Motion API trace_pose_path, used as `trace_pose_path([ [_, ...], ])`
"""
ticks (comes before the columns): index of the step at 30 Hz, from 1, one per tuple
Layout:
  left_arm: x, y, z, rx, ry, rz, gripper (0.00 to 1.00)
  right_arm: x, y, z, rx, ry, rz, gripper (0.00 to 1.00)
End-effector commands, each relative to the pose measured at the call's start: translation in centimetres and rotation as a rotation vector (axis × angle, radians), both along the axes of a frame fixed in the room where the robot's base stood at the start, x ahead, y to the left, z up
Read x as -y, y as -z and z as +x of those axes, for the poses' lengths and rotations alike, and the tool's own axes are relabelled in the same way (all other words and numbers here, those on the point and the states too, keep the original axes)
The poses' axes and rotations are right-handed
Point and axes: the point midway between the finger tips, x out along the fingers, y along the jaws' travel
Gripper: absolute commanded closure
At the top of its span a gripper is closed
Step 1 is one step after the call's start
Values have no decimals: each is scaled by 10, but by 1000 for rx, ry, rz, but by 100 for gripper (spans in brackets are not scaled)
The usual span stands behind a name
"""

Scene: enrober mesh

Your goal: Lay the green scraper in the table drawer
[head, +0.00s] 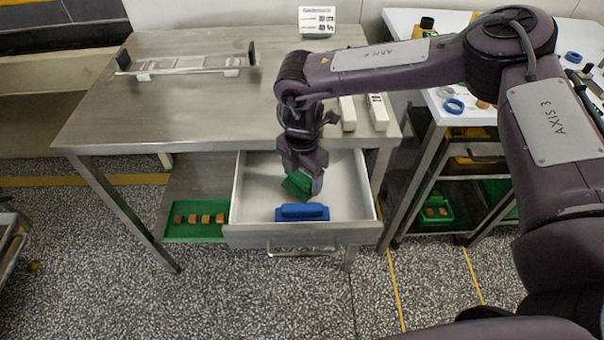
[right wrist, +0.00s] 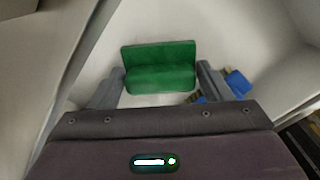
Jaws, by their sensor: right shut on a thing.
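The green scraper (head: 298,184) is in my right gripper (head: 301,178), inside the open table drawer (head: 350,185). In the right wrist view the scraper (right wrist: 160,68) sits between the two fingers (right wrist: 160,88), with the pale drawer floor behind it. In the head view the scraper looks tilted; I cannot tell whether it touches the drawer floor. A blue block-like tool (head: 302,212) lies in the drawer near its front wall, close to the scraper. My left gripper is not in view.
The steel table (head: 220,100) carries a clear rack (head: 185,65) and two white boxes (head: 347,113). A green tray (head: 195,232) with several brown pieces sits on the shelf left of the drawer. A cart (head: 445,140) stands at the right.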

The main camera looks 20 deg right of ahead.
Motion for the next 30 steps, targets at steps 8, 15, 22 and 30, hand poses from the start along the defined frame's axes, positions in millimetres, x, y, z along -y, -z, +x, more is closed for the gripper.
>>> trace_pose_path([
  [8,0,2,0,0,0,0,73,0,5,0,0,1,1,56],
  [15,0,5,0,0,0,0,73,0,9,0,0,1,0,56],
  [22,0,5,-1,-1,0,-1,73,0,11,0,1,1,0,19],
  [30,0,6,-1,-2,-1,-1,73,0,12,0,0,0,0,3],
])
